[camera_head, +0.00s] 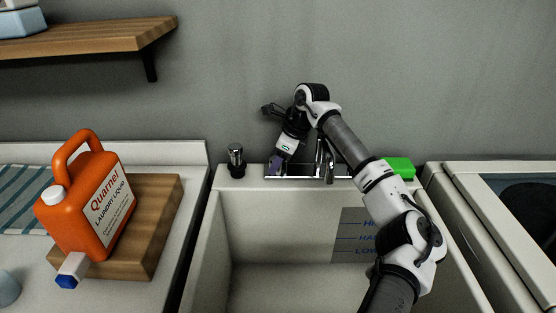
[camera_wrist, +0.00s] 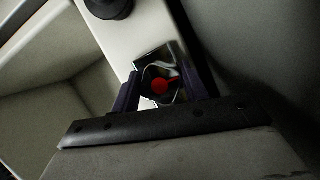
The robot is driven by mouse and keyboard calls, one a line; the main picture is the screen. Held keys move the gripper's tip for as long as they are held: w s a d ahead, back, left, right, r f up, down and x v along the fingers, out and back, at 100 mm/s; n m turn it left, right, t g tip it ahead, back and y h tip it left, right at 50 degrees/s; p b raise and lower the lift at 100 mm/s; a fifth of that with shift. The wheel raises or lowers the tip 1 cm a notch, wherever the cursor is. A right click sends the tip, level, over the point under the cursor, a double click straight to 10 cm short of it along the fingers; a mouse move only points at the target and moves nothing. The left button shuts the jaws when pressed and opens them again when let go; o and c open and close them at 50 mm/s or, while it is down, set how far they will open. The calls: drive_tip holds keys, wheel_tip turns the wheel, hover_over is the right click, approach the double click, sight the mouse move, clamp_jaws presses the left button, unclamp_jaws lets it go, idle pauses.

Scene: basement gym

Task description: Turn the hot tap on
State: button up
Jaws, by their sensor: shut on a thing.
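The hot tap (camera_wrist: 160,86) is a shiny chrome handle with a red mark, seen from above in the wrist view. My gripper (camera_wrist: 163,92) is shut on it, one dark finger on each side. In the head view my gripper (camera_head: 277,166) points down at the left end of the chrome tap plate (camera_head: 300,177) on the sink's back ledge. There the fingers and arm hide the hot handle. The chrome spout (camera_head: 324,160) stands just right of my gripper, partly behind my arm.
A green block (camera_head: 400,167) sits at the right. The sink basin (camera_head: 270,225) is open below. An orange laundry jug (camera_head: 85,205) rests on a wooden board (camera_head: 160,215) at left.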

drive_tip(key=shift+f, duration=0.1)
drive_tip(key=m+t+b, duration=0.1)
drive_tip(key=m+b, duration=0.2)
drive_tip(key=shift+f+m+h+b, duration=0.15)
drive_tip(key=shift+m+h+b, duration=0.25)
drive_tip(key=m+t+b, duration=0.1)
drive_tip(key=m+b, duration=0.1)
drive_tip(key=shift+m+h, duration=0.3)
drive_tip(key=shift+m, duration=0.1)
drive_tip(key=m+h+b, duration=0.1)
drive_tip(key=m+b, duration=0.1)
drive_tip(key=m+t+b, duration=0.1)
drive_tip(key=m+b, duration=0.1)
drive_tip(key=m, duration=0.1)
drive_tip(key=shift+h+b, duration=0.35)
drive_tip(key=shift+h, duration=0.05)
drive_tip(key=shift+r+m, duration=0.2)
drive_tip(key=shift+m, duration=0.1)
drive_tip(key=o, duration=1)
